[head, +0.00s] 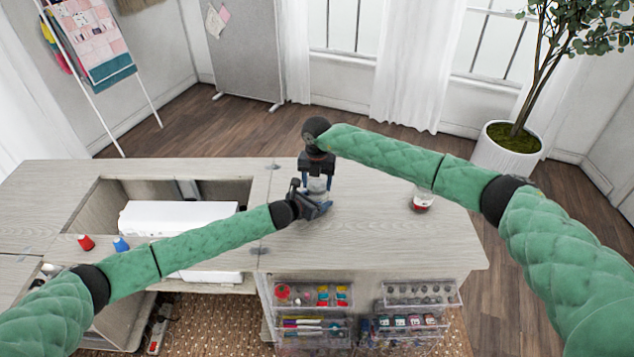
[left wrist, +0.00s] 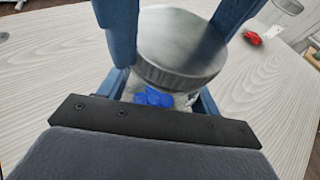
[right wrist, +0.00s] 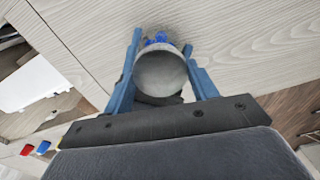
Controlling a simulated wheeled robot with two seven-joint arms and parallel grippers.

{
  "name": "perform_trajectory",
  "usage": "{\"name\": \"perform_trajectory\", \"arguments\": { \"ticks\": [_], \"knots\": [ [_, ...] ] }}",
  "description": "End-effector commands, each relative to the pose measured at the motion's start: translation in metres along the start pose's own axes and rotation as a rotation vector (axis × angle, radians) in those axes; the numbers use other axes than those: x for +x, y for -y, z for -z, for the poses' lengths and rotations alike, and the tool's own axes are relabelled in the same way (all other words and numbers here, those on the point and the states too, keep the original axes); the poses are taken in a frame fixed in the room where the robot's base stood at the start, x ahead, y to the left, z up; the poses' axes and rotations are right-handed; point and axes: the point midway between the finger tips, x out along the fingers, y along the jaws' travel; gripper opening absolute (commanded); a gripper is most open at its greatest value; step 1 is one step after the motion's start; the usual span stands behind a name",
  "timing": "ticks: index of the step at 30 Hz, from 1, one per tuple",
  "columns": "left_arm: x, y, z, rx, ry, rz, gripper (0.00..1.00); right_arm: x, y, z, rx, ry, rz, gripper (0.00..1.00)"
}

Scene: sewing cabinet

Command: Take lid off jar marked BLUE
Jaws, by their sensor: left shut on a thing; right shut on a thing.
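A clear jar with blue contents (left wrist: 152,97) stands on the cabinet top between my grippers; its wording cannot be read. Its round grey metal lid (right wrist: 160,74) is at the jar's mouth; I cannot tell if a gap is between them. My left gripper (head: 318,208) is shut around the jar's body from the side, below the lid. My right gripper (head: 318,182) comes down from above and is shut on the lid, one blue finger on each side. In the head view the grippers hide most of the jar (head: 318,186).
A jar with red contents (head: 422,201) stands to the right on the cabinet top (head: 370,235). A white machine (head: 180,217) sits in the recess at left, near red (head: 86,242) and blue (head: 121,244) spools. Clear drawers (head: 312,295) hang at the front.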

Motion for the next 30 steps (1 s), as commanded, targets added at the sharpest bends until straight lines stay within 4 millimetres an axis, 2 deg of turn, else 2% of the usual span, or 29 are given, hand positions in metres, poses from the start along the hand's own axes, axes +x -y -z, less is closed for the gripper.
{"name": "perform_trajectory", "arguments": {
  "ticks": [30],
  "knots": [
    [0.0000, 0.0025, 0.0018, 0.000, -0.001, 0.003, 0.01, -0.0025, 0.0000, -0.0018, -1.512, 0.004, 0.003, 0.31]
  ]
}}
